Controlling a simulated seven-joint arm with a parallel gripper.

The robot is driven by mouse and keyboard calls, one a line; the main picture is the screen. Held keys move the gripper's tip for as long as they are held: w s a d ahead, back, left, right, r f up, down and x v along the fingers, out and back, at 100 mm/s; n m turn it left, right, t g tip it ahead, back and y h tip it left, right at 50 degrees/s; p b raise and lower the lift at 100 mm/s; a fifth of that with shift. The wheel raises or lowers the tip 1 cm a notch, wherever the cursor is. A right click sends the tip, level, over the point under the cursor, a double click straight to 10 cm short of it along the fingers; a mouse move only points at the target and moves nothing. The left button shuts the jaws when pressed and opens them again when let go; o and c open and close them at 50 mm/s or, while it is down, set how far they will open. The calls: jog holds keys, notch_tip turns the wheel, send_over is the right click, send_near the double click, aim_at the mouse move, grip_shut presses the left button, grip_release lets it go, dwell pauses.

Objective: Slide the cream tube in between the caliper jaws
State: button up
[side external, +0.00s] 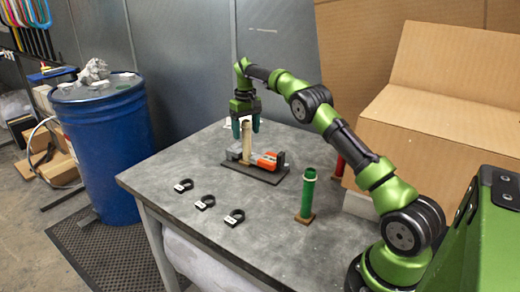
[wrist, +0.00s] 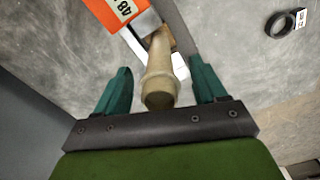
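The cream tube (side external: 247,143) stands upright at the left end of the orange digital caliper (side external: 268,160), which rests on a dark base plate (side external: 236,167). In the wrist view the tube (wrist: 160,75) has its lower end beside the caliper's orange body (wrist: 108,10), with pale metal jaw parts (wrist: 180,66) close around it. Whether the jaws touch it I cannot tell. My gripper (side external: 246,127) is around the tube's upper end. In the wrist view my gripper (wrist: 160,66) is open, with a gap between each teal finger and the tube.
A green tube (side external: 308,193) stands on a small wooden base at the table's right, with a red tube (side external: 338,164) behind. Several black rings (side external: 204,202) with white tags lie at the front left. A cardboard box (side external: 440,110) stands behind right; a blue drum (side external: 105,150) stands left.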

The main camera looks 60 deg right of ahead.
aim_at(246, 121)
jog(key=shift+r, duration=0.1)
jog(key=shift+r, duration=1.55)
jog(key=shift+s+r, duration=0.1)
jog(key=shift+r, duration=0.1)
jog(key=s+a, duration=0.3)
jog(key=s, duration=0.4)
jog(key=s+a+r, duration=0.1)
jog(key=s+a, duration=0.2)
jog(key=s, duration=0.4)
jog(key=shift+s+r, duration=0.15)
jog(key=shift+s, duration=0.15)
jog(key=s+a+r+t+y, duration=0.1)
jog(key=s+a+r+t, duration=0.2)
jog(key=s+a, duration=0.5)
jog(key=s+a+r+t+y, duration=0.1)
jog(key=s+a+r+t, duration=0.3)
jog(key=s+a, duration=0.4)
jog(key=a, duration=0.4)
jog(key=shift+s, duration=0.25)
